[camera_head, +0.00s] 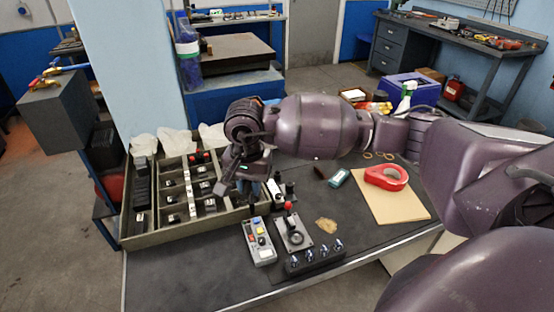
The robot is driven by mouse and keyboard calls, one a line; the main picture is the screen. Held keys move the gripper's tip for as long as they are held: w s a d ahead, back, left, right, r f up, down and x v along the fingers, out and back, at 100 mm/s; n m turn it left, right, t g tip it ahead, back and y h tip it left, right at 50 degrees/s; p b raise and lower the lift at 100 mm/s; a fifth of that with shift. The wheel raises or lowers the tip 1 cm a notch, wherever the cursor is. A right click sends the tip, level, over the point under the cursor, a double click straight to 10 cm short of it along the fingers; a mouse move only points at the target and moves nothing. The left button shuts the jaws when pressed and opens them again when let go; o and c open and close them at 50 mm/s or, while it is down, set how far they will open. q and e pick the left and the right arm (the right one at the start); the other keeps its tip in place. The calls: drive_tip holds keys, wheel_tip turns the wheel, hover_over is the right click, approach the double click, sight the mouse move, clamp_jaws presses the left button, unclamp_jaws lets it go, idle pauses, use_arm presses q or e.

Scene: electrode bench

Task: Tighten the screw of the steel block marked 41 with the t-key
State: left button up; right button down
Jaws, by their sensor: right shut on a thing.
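My right gripper (245,186) hangs over the right end of a shallow grey-green tray (185,236), fingers pointing down. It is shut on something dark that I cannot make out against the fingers. Several small dark and steel blocks (174,217) stand in rows in the tray's compartments. Their numbers are too small to read, so I cannot tell which is marked 41. I cannot make out the t-key. My left gripper is not in view.
Right of the tray are a grey button box (259,241), a joystick box (293,235) and a dark switch strip (315,257). A red tape roll (386,177) lies on a brown board (398,206). The dark bench top (190,275) is clear in front of the tray.

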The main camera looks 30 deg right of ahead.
drive_tip(key=m, duration=0.2)
drive_tip(key=w+d+m, duration=0.1)
drive_tip(key=m, duration=0.1)
drive_tip(key=d+f+m, duration=0.1)
drive_tip(key=m, duration=0.1)
drive_tip(key=shift+w+b, duration=0.4)
drive_tip(key=m, duration=0.1)
drive_tip(key=w+d+m, duration=0.1)
drive_tip(key=m, duration=0.1)
drive_tip(key=shift+f+b, duration=0.1)
drive_tip(key=shift+b, duration=0.2)
drive_tip(key=w+d+f+n+b, duration=0.1)
drive_tip(key=w+d+n+b, duration=0.2)
drive_tip(key=n, duration=0.9)
drive_tip(key=w+d+f+n+b, duration=0.15)
drive_tip(key=d+n, duration=0.35)
drive_tip(key=n, duration=0.6)
drive_tip(key=w+d+f+n+b, duration=0.1)
drive_tip(key=w+d+f+n, duration=0.2)
drive_tip(key=n, duration=0.9)
use_arm(q)
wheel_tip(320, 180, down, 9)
drive_tip(key=b, duration=0.2)
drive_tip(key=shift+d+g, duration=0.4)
use_arm(e)
drive_tip(key=shift+w+d+f, duration=0.1)
drive_tip(key=shift+d+f, duration=0.15)
drive_tip(key=shift+f, duration=0.75)
drive_tip(key=shift+d+f, duration=0.2)
drive_tip(key=shift+f, duration=0.75)
